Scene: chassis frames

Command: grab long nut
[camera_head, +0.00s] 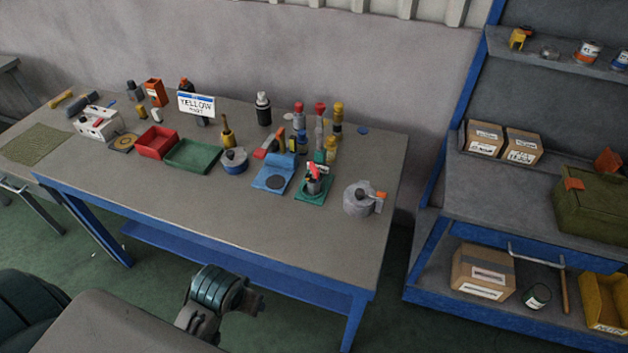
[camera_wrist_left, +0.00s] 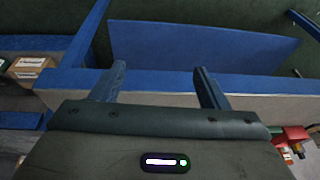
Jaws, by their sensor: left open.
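I cannot make out a long nut in either view; the small parts on the workbench (camera_head: 190,205) are too small to tell. My left gripper (camera_wrist_left: 158,67) is open, with nothing between its two blue fingers in the left wrist view. That view shows it by the bench's front edge, with the blue lower shelf (camera_wrist_left: 200,45) beyond. In the head view, part of my arm shows at the bottom centre, in front of the bench, and the fingers are not clear there. My right gripper is not in view.
The bench holds a red bin (camera_head: 156,143), a green tray (camera_head: 193,156), a "YELLOW" sign (camera_head: 196,105), a blue fixture (camera_head: 273,174), a grey round part (camera_head: 358,198) and several bottles. A blue shelving unit (camera_head: 480,200) stands at right. The bench's front strip is clear.

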